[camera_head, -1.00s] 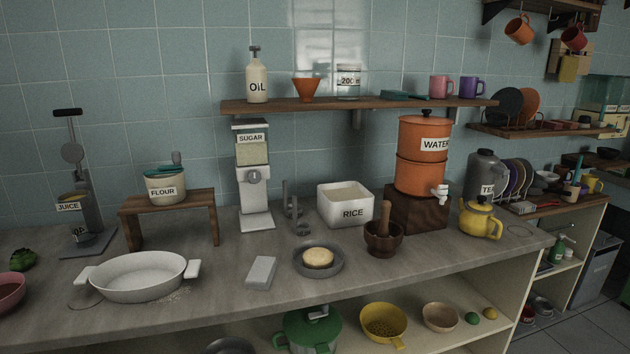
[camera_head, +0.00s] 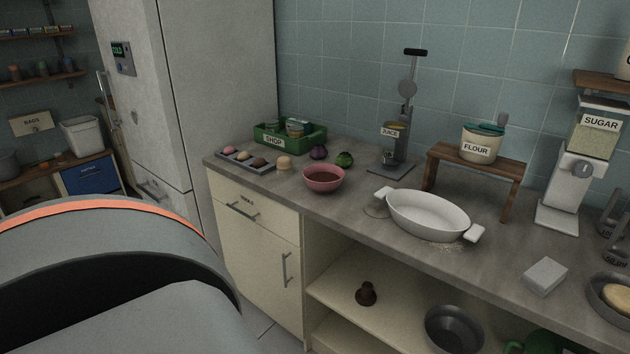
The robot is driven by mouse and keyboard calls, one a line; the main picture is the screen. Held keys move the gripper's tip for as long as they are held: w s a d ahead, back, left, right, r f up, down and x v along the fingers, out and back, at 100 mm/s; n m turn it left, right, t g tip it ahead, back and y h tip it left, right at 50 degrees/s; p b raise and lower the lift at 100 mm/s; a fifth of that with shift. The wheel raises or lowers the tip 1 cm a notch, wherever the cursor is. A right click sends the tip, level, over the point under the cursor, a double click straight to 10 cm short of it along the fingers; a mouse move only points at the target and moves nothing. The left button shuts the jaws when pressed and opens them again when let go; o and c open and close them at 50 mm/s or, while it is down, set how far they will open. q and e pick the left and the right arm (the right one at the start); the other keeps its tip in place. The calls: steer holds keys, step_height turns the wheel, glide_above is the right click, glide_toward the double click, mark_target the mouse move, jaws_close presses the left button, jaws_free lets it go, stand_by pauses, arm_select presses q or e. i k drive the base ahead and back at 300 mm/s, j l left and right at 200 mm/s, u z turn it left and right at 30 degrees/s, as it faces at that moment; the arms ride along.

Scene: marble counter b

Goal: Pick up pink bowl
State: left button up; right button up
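The pink bowl (camera_head: 323,181) stands upright on the grey counter (camera_head: 335,217), near its front edge and left of the white oval dish. It holds something dark brown. A large grey and orange part of my own arm fills the lower left of the view. Neither of my grippers shows, and nothing is touching the bowl.
A white oval dish (camera_head: 428,214) stands right of the bowl. Behind are a juice press (camera_head: 399,130), a green vegetable (camera_head: 344,159) and a purple one (camera_head: 319,152). A tray of small items (camera_head: 245,161) and a green SHOP crate (camera_head: 289,135) stand left.

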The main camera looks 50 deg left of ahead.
mark_target(323, 178)
steer(key=u, duration=1.6)
